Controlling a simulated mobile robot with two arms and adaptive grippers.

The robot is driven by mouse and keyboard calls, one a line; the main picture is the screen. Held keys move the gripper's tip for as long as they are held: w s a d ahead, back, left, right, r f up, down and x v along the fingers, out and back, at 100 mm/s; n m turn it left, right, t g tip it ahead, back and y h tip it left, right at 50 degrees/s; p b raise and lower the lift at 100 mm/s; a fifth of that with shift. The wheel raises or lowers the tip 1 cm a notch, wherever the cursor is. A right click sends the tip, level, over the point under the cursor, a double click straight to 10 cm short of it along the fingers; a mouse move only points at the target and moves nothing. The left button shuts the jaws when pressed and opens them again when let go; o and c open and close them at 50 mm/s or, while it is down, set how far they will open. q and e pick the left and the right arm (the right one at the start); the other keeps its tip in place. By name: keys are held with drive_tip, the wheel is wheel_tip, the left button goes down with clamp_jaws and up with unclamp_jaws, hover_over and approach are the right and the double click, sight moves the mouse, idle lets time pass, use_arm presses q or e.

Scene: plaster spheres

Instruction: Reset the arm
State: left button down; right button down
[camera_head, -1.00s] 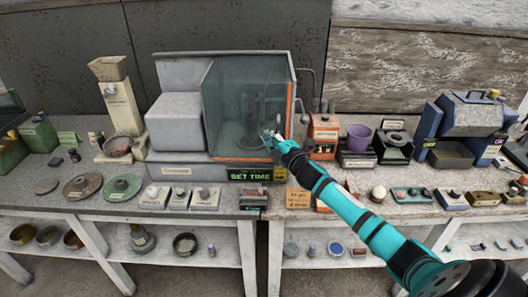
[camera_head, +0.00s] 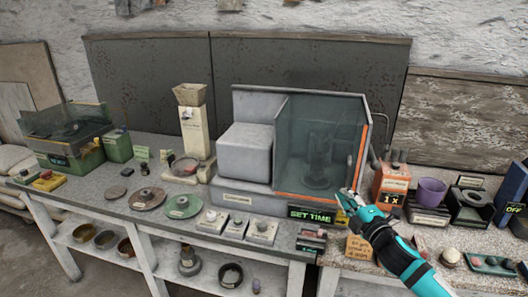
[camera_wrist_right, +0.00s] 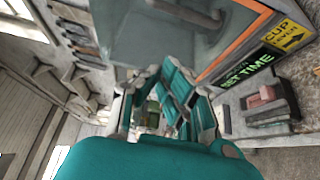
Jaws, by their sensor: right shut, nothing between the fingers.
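My right arm comes in from the lower right in the head view. Its teal gripper (camera_head: 350,200) is shut and empty, in front of the lower right corner of the grey machine (camera_head: 246,150) with a clear door (camera_head: 318,140). In the right wrist view the closed fingers (camera_wrist_right: 165,100) show in the middle, with the door's orange edge (camera_wrist_right: 238,45) and the green SET TIME display (camera_wrist_right: 247,72) to their right. The display also shows in the head view (camera_head: 311,215), just left of the gripper. My left gripper is not in view.
The bench (camera_head: 95,205) holds several discs, a hopper tower (camera_head: 195,125), and small white button boxes (camera_head: 235,225). A purple cup (camera_head: 431,191) and an orange box (camera_head: 391,184) stand right of the machine. A green-based machine (camera_head: 65,135) stands far left.

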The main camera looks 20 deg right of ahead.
drive_tip(key=s+a+f+m+g+h, duration=0.1)
drive_tip(key=s+a+f+m+g, duration=0.35)
drive_tip(key=s+f, duration=0.3)
drive_tip(key=s+a+f+m+g, duration=0.3)
drive_tip(key=s+a+f+m, duration=0.25)
drive_tip(key=f, duration=0.35)
drive_tip(key=s+a+f+m+g+y, duration=0.1)
drive_tip(key=s+a+f+m+g, duration=0.2)
drive_tip(key=s+a, duration=0.5)
drive_tip(key=s+a+f+m+g+y, duration=0.15)
drive_tip(key=s+a+g, duration=0.3)
drive_tip(key=s, duration=0.65)
wheel_tip(320, 180, down, 28)
drive_tip(key=s, duration=0.2)
drive_tip(key=s+d+f+g+b, duration=0.1)
drive_tip(key=s+d+f+g, duration=0.1)
drive_tip(key=s+f, duration=1.3)
drive_tip(key=shift+s+d+f+b, duration=0.3)
drive_tip(key=shift+s+d, duration=0.25)
drive_tip(key=shift+s, duration=0.1)
